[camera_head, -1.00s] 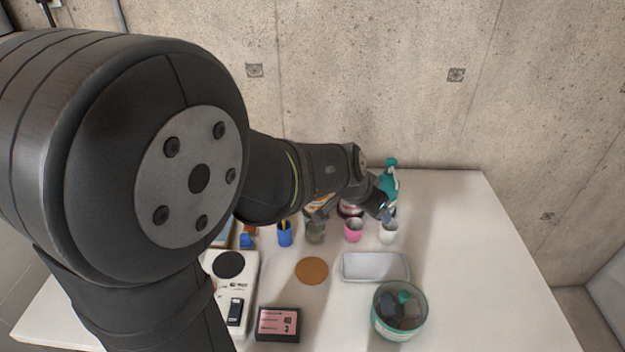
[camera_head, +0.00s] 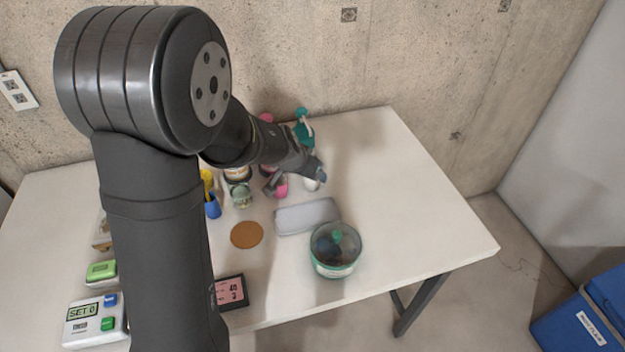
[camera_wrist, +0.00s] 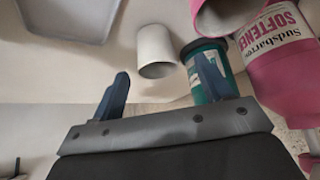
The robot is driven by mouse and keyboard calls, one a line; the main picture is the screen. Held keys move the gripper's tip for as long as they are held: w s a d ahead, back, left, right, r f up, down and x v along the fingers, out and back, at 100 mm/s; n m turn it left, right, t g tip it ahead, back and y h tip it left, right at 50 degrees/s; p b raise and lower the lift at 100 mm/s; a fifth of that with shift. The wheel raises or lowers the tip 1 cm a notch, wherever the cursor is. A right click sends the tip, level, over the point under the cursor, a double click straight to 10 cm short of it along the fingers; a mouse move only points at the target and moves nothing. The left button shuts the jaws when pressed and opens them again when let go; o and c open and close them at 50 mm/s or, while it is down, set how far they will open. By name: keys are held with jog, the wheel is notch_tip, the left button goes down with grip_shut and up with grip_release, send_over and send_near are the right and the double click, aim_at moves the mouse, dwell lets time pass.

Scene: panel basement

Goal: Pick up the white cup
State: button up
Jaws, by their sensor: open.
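The white cup (camera_head: 312,184) stands on the table among the other items, partly hidden behind my gripper in the head view. In the wrist view the white cup (camera_wrist: 156,51) shows whole, ahead of my fingers and above the gap between them. My gripper (camera_wrist: 165,90) is open and empty, with its two blue-grey fingers apart. In the head view my gripper (camera_head: 296,184) is just over the white cup and the pink cup (camera_head: 281,188). I cannot tell any contact with the white cup.
A pink softener bottle (camera_wrist: 280,60) and a teal container (camera_wrist: 203,62) are close to the right finger. A grey tray (camera_head: 306,216), a glass bowl with a lid (camera_head: 335,250) and a brown coaster (camera_head: 247,235) lie in front. The table's right side is clear.

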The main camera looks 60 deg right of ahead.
jog(key=shift+s+d+x, duration=0.1)
jog(key=shift+x, duration=1.3)
jog(key=shift+s+d+x, duration=0.1)
jog(key=shift+d+x, duration=0.05)
jog(key=shift+x, duration=1.2)
jog(key=shift+r, duration=0.2)
jog(key=c, duration=1)
